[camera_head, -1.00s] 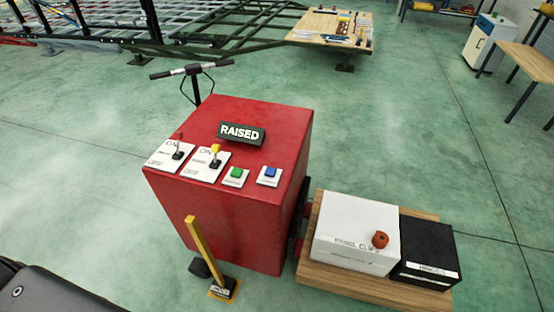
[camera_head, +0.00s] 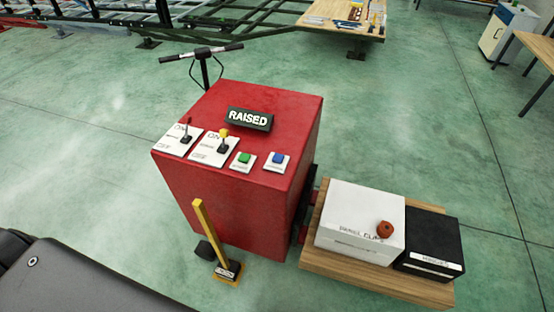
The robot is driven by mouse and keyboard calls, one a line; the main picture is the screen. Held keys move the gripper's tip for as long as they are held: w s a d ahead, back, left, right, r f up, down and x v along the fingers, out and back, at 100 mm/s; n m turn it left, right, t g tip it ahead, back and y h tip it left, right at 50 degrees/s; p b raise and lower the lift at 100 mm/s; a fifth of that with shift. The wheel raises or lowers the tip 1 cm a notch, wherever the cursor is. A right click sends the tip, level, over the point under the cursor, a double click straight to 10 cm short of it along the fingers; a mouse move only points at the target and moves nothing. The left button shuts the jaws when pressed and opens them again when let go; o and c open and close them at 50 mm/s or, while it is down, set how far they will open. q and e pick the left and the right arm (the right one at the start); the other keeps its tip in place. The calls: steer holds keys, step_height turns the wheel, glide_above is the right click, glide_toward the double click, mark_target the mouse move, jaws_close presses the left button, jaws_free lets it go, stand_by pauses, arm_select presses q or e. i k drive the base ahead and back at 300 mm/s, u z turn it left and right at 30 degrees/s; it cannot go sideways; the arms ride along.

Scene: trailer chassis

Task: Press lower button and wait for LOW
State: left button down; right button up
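A red control box (camera_head: 240,190) stands on the floor in the middle of the head view. A dark sign (camera_head: 249,119) on its top reads RAISED. A green button (camera_head: 244,158) and a blue button (camera_head: 277,159) sit on white plates along the front of the top. Their labels are too small to read, so I cannot tell which is the lower button. Two toggle switches, a dark one (camera_head: 186,138) and a yellow-tipped one (camera_head: 223,140), stand to the left of the buttons. Neither gripper is in the view.
A yellow lever (camera_head: 208,233) stands in front of the box. A wooden board (camera_head: 375,286) on the right carries a white box (camera_head: 355,215) with a red knob and a black box (camera_head: 431,243). A dark handlebar (camera_head: 202,53) rises behind.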

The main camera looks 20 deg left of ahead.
mark_target(277, 158)
steer(key=u, duration=0.8)
steer(key=k, duration=0.4)
steer(key=z, duration=1.45)
